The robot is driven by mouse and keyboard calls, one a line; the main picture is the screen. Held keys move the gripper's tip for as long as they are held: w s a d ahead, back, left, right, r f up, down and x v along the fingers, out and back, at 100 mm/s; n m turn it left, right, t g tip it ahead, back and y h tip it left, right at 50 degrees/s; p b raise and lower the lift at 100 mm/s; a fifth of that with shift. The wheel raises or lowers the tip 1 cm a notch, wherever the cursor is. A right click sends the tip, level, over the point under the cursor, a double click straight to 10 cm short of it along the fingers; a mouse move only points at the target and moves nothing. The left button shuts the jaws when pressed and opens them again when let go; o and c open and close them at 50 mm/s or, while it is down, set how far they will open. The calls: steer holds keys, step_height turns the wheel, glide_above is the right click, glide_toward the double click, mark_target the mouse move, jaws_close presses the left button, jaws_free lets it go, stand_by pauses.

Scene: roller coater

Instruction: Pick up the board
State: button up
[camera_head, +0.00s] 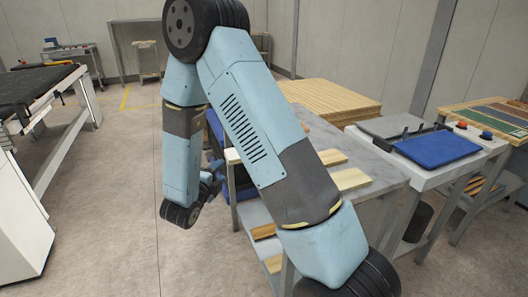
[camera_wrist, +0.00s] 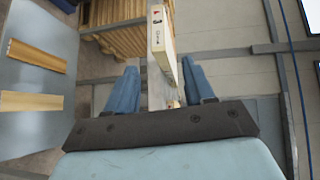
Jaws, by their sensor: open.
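In the wrist view, a pale narrow board (camera_wrist: 161,42) with small printed marks is seen edge-on ahead of my gripper (camera_wrist: 160,88). Its near end lies between the two blue fingers, which are apart; contact cannot be told. Two light wooden boards (camera_wrist: 38,56) (camera_wrist: 32,101) lie flat on a grey table at left. In the head view, boards (camera_head: 330,157) (camera_head: 350,179) lie on the grey tabletop (camera_head: 375,158). My gripper (camera_head: 212,180) is low beside the table's left side, small and partly hidden by my arm.
A large stack of wooden boards (camera_head: 330,96) stands behind the table; stacked wood (camera_wrist: 112,38) also shows in the wrist view. A table with a blue pad (camera_head: 437,146) is at right. A black-topped conveyor (camera_head: 35,88) stands at left. Floor between is clear.

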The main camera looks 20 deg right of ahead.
mark_target(236, 162)
steer(key=w+d, duration=0.1)
steer(key=d, duration=0.1)
steer(key=w+d+f+h, duration=0.1)
steer(key=d, duration=0.1)
steer(key=w+d+m+h, duration=0.1)
steer(key=shift+w+d+f, duration=0.2)
steer(key=shift+w+d, duration=0.1)
steer(key=shift+d, duration=0.1)
steer(key=shift+x, duration=2.9)
steer(key=shift+w+a+r, duration=0.1)
steer(key=shift+a, duration=0.05)
steer(key=shift+c, duration=0.4)
jaws_close()
